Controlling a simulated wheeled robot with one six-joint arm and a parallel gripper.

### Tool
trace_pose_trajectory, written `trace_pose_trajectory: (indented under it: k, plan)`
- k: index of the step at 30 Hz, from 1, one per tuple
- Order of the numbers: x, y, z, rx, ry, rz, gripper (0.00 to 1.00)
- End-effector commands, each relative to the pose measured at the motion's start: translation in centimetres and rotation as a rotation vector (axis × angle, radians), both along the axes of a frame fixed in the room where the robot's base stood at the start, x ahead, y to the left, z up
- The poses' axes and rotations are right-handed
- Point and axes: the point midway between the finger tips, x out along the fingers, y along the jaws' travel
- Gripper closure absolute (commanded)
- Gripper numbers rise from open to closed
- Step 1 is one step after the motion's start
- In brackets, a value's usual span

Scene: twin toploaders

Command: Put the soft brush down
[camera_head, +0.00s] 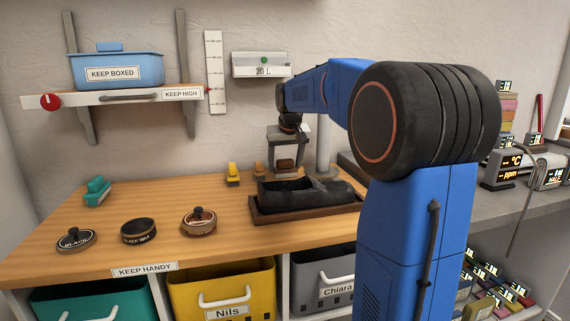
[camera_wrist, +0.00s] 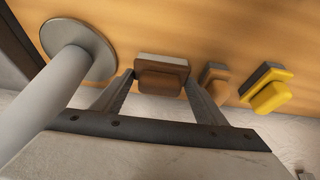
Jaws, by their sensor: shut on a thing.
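My gripper (camera_head: 286,158) is shut on a brown brush with a pale underside (camera_head: 286,164), behind the black shoe. In the wrist view the brush (camera_wrist: 160,78) sits between the two fingertips (camera_wrist: 160,82), over the wooden worktop (camera_wrist: 190,30). The shoe hides the area under it in the head view, so I cannot tell whether it touches the worktop. A small tan brush (camera_head: 259,169) and a yellow brush (camera_head: 233,174) stand on the worktop to its left; in the wrist view they are to its right.
The black shoe (camera_head: 305,190) lies on a dark tray (camera_head: 262,214) in front of my gripper. A grey post (camera_head: 323,145) stands close on the right. A teal brush (camera_head: 97,191) and several tins (camera_head: 138,231) are at the left. The worktop's back middle-left is clear.

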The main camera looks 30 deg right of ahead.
Motion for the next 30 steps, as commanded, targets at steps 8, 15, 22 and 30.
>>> trace_pose_trajectory:
  k: [8, 15, 22, 30]
  plan:
    - [0.0, 0.0, -0.1, 0.000, -0.001, 0.000, 0.58]
    - [0.0, 0.0, -0.3, 0.000, 0.000, 0.000, 0.15]
    - [0.0, 0.0, -0.2, 0.000, 0.000, 0.000, 0.15]
    - [-0.9, 0.3, 2.3, -0.001, -0.002, 0.000, 0.15]
